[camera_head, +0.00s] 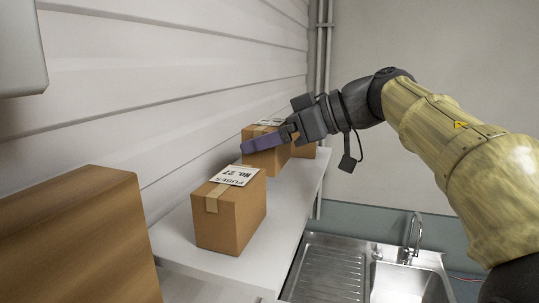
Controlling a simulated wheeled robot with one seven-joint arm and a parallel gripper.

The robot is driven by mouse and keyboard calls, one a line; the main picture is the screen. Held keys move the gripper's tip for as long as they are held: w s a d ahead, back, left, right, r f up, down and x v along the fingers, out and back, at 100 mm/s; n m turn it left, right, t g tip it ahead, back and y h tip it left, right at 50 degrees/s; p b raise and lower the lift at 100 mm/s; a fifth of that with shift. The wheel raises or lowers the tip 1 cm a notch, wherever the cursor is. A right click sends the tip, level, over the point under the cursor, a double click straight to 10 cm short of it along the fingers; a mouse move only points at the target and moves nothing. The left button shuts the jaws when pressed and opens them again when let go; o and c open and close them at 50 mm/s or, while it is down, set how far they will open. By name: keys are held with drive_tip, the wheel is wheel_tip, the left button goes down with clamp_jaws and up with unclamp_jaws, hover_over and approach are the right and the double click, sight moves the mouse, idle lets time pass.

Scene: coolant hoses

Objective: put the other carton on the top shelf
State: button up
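A brown carton (230,218) with a white label reading "FUSES No. 27" stands upright on the white shelf (190,240), nearest to me. A second brown carton (268,162) with a pale label stands behind it on the same shelf. Part of a third brown carton (305,151) shows further back. My gripper (252,145) is at the second carton. A purple part at the gripper's end crosses in front of this carton's upper part and hides some of it. I cannot tell whether the fingers are touching or closed on it.
A large brown box-like block (80,245) fills the left foreground. A grey object (20,50) hangs at the upper left. A slatted white wall runs behind the shelf. A steel sink (400,284) with a tap (412,240) lies below the shelf on the right.

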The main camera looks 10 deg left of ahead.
sight(284, 151)
drive_tip(key=shift+f, duration=1.8)
drive_tip(key=shift+f, duration=0.1)
drive_tip(key=o, duration=0.9)
drive_tip(key=shift+d, duration=0.1)
drive_tip(key=b+v, duration=0.3)
drive_tip(key=v, duration=0.9)
